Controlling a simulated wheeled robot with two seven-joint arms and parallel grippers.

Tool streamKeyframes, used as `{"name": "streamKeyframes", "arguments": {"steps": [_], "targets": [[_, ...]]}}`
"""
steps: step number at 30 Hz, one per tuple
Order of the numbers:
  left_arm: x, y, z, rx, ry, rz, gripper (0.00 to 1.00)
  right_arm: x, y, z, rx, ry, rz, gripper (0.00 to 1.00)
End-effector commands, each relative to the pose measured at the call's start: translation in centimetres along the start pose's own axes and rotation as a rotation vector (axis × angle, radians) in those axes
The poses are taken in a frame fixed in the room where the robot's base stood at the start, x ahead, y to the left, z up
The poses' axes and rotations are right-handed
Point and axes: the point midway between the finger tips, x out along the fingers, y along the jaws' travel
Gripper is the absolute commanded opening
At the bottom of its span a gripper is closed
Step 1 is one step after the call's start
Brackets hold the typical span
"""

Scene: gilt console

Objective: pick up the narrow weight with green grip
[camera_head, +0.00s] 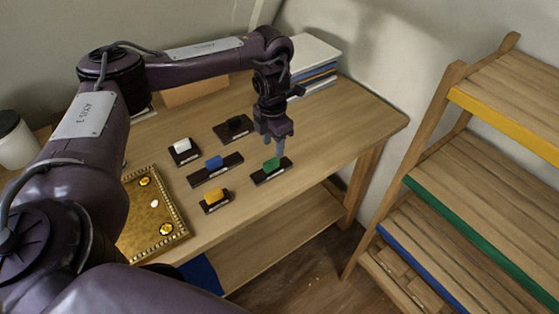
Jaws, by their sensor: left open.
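The narrow weight with green grip (271,165) is a dark flat bar with a green block on top, on the wooden table toward its right front. My left gripper (275,148) points down just above it, its fingertips close around or beside the green grip; I cannot tell if they touch it. The left gripper is open. My left arm comes in from the left and reaches over the table. My right gripper does not show.
Weights with blue (214,163), yellow (213,197), white (182,147) and black (235,125) grips stand close by on the table (330,128). A gilt tray (165,232) lies front left. Books (315,60) are at the back. A wooden rack (480,190) stands right.

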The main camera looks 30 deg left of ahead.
Motion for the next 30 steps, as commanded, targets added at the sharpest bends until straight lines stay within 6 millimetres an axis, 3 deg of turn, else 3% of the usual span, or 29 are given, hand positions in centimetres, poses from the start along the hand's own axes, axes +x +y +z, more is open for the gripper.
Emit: {"name": "streamKeyframes", "arguments": {"steps": [6,9,13,19,24,30], "targets": [[2.7,-0.1,-0.1,0.000,0.002,-0.001,0.44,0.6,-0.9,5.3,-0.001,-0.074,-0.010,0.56],[3.8,-0.1,-0.3,-0.001,0.003,-0.002,0.44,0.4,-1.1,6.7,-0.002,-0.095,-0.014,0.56],[5.6,-0.1,-0.4,0.000,0.003,-0.001,0.44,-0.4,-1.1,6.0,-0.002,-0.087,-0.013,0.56],[7.0,-0.1,-0.3,0.001,0.000,0.000,0.44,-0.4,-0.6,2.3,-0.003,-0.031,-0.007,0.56],[7.0,-0.1,-0.3,0.001,-0.001,0.000,0.44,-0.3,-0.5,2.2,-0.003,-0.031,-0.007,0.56],[7.0,-0.1,-0.3,0.001,-0.001,0.000,0.17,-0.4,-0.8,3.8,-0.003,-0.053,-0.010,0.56]]}}
